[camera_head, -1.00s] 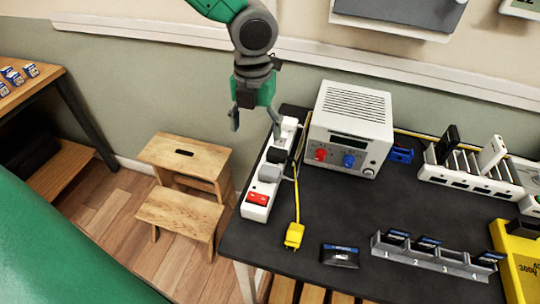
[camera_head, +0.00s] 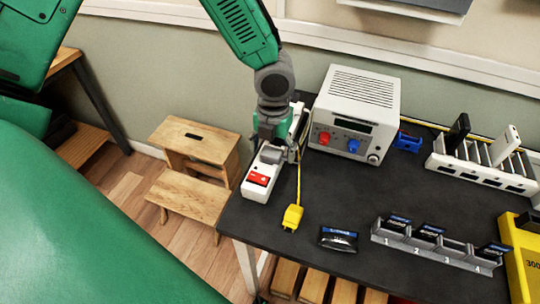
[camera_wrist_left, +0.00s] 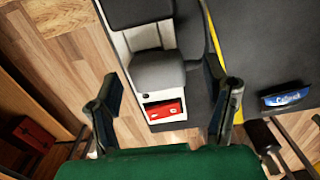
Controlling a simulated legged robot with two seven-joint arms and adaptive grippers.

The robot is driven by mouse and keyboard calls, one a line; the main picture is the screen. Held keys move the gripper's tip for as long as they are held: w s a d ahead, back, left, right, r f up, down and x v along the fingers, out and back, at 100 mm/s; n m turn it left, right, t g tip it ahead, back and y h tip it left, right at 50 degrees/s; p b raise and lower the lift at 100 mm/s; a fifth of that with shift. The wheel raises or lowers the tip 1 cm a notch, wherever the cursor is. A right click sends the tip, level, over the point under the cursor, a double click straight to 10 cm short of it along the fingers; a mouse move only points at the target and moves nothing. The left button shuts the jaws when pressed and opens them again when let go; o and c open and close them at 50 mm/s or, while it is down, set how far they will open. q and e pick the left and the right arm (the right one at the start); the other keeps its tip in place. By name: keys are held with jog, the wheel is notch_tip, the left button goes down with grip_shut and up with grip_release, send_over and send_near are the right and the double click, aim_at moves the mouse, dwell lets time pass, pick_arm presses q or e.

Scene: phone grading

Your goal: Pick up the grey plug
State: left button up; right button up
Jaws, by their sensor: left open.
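The grey plug (camera_head: 271,154) sits in the white power strip (camera_head: 255,188) at the left end of the dark table, just behind the red switch. In the left wrist view the grey plug (camera_wrist_left: 157,70) lies between the two fingers of my left gripper (camera_wrist_left: 163,98), which is open. A black plug (camera_wrist_left: 140,12) stands behind it in the strip. In the head view my left gripper (camera_head: 272,145) is over the strip and hides part of it, including most of the black plug. My right gripper does not show.
A yellow plug (camera_head: 292,217) with its cord lies right of the strip. A white power supply (camera_head: 355,108) stands behind it. A dark blue-labelled pack (camera_head: 339,239) and a numbered grey holder (camera_head: 438,247) are on the table. A wooden step stool (camera_head: 190,170) stands left.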

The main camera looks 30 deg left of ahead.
aim_at(270, 150)
pick_arm(q)
jog(key=shift+w+d+f, duration=0.25)
jog(key=shift+d+f, duration=0.2)
jog(key=shift+d, duration=0.2)
jog(key=shift+a, duration=0.1)
jog(key=shift+s+a, duration=0.15)
jog(key=shift+a, duration=0.15)
jog(key=shift+c, duration=0.5)
jog(key=shift+a+f, duration=0.15)
jog(key=shift+a, duration=0.65)
jog(key=c, duration=1.2)
jog(key=shift+a, duration=0.1)
jog(key=shift+d+r, duration=0.25)
jog(key=shift+d, duration=0.4)
jog(key=r, duration=0.2)
jog(key=r+p, duration=0.1)
jog(key=r, duration=0.2)
jog(key=a+r, duration=0.1)
jog(key=r, duration=0.2)
jog(key=shift+r, duration=0.25)
jog(key=shift+d+r+p, duration=0.3)
jog(key=shift+r, duration=0.25)
jog(key=shift+d+r, duration=0.1)
jog(key=shift+d, duration=0.25)
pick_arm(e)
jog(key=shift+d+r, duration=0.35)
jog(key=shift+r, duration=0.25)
